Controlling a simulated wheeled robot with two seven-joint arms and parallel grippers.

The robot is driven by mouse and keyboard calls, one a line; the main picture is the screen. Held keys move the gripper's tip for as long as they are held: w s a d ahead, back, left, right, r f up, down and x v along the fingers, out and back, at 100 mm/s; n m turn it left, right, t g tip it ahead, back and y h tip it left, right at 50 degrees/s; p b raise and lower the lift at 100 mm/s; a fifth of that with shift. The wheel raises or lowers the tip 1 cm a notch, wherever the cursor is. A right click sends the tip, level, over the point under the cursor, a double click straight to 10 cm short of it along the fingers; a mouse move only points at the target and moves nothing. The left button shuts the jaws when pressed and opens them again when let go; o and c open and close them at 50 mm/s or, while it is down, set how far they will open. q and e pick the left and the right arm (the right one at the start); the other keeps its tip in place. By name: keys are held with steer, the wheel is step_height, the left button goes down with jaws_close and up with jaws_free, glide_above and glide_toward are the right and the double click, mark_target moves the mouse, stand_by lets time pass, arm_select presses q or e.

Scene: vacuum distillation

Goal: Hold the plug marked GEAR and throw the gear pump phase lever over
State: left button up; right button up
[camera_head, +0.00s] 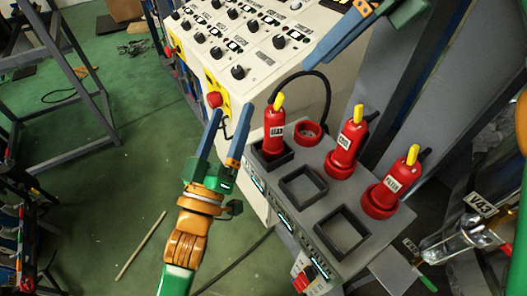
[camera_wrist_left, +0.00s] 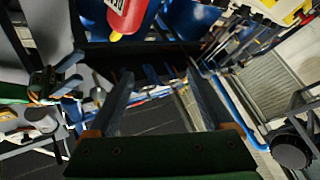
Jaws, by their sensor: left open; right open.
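Three red plugs with yellow tips and white labels stand at the grey panel (camera_head: 330,200). The left plug (camera_head: 273,140), whose small label may read GEAR, stands in a black square frame, with a black cable behind it. Its yellow tip (camera_head: 278,100) points up; I cannot tell whether this is the phase lever. My left gripper (camera_head: 232,110) is open and empty, left of this plug and apart from it. In the left wrist view its fingers (camera_wrist_left: 158,72) are spread, with part of a red plug (camera_wrist_left: 125,18) beyond them. My right gripper (camera_head: 343,38) is open above the panel, partly cut off.
The middle plug (camera_head: 345,145) and right plug (camera_head: 388,190) stand in red round sockets. An empty red socket (camera_head: 308,132) and two empty square frames (camera_head: 303,187) (camera_head: 343,232) show. A white console (camera_head: 258,60) with black knobs and a red button (camera_head: 215,100) borders the left gripper.

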mark_target(269, 145)
arm_select(q)
steer(key=d+f+m+g+h, duration=0.1)
steer(key=d+f+m, duration=0.1)
steer(key=f+m, duration=0.1)
steer(key=w+d+f+m+g, duration=0.1)
steer(key=d+f+m+g, duration=0.1)
steer(key=m, duration=0.1)
steer(key=d+f+m+g+h, duration=0.1)
steer(key=d+f+m+g, duration=0.1)
steer(key=f, duration=0.1)
steer(key=shift+w+d+f+m+h, duration=0.2)
steer(key=shift+f+m+h, duration=0.1)
steer(key=shift+f+m, duration=0.1)
steer(key=x, duration=0.6)
steer(key=shift+w+d+f, duration=0.2)
steer(key=shift+w, duration=0.05)
steer(key=shift+s+a+r, duration=0.1)
steer(key=shift+s, duration=0.1)
steer(key=c, duration=0.6)
jaws_close()
